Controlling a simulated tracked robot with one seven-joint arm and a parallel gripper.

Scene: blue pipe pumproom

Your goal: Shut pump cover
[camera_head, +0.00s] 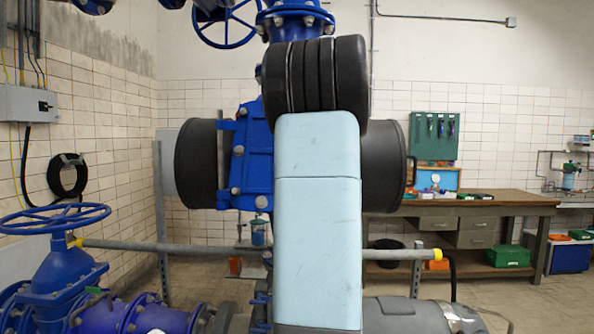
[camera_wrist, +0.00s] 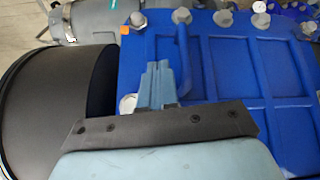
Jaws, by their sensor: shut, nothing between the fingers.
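The blue pump cover (camera_wrist: 230,75), a ribbed panel with a raised bar handle (camera_wrist: 183,55), fills the upper right of the wrist view. Grey bolts line its top edge. My gripper (camera_wrist: 158,72) is shut and empty, its fingertips over the cover's left part, just left of the handle. I cannot tell whether they touch the cover. In the head view, the blue pump body (camera_head: 245,160) stands between two dark round ends. My pale blue arm hides its middle and right, and my gripper. How far the cover stands open is unclear.
A grey horizontal pipe (camera_head: 170,247) with yellow ends runs low across the front. A blue handwheel valve (camera_head: 55,230) stands at left. A dark cylinder (camera_wrist: 55,110) lies left of the cover. A wooden workbench (camera_head: 475,205) stands at the back right; floor shows before it.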

